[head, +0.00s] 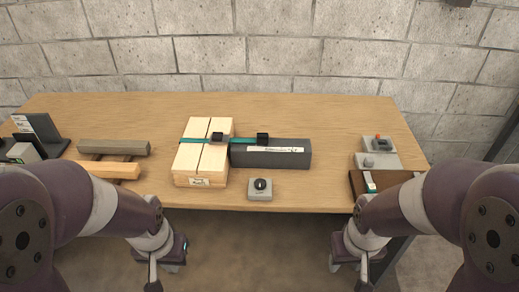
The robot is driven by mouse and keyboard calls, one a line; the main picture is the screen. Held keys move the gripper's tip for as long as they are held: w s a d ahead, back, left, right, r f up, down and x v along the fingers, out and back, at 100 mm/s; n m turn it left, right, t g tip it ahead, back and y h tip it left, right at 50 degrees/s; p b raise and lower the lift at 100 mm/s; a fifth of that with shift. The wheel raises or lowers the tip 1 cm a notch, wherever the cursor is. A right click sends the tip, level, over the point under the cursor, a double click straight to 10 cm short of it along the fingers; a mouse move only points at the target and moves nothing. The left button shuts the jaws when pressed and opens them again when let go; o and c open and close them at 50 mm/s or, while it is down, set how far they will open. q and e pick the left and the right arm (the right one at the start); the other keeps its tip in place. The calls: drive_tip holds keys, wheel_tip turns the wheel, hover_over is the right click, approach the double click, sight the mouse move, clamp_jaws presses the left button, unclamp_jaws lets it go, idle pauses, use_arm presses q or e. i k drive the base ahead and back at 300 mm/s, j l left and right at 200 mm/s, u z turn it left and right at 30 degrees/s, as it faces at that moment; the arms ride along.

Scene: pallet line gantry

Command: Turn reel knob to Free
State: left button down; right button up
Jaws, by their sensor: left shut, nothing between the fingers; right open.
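A small grey box (259,196) stands at the front edge of the table, near the middle. A round black knob (261,184) with a pale mark sits on its top. The knob's setting and any lettering are too small to read. My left gripper (164,274) is shut and empty, low in front of the table, left of the knob box. My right gripper (349,271) is open and empty, low in front of the table, right of the knob box. Neither gripper touches the knob.
A pale wooden block stack (201,165) with a teal strap and a long dark box (283,157) stand behind the knob box. Wooden bars (112,147) lie at left. Grey control boxes (381,160) and a brown tray (403,177) stand at right. Table between is clear.

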sight(261, 184)
drive_tip(key=i+l, duration=0.3)
drive_tip(key=i, duration=0.15)
drive_tip(key=i+l, duration=0.25)
drive_tip(key=i, duration=0.2)
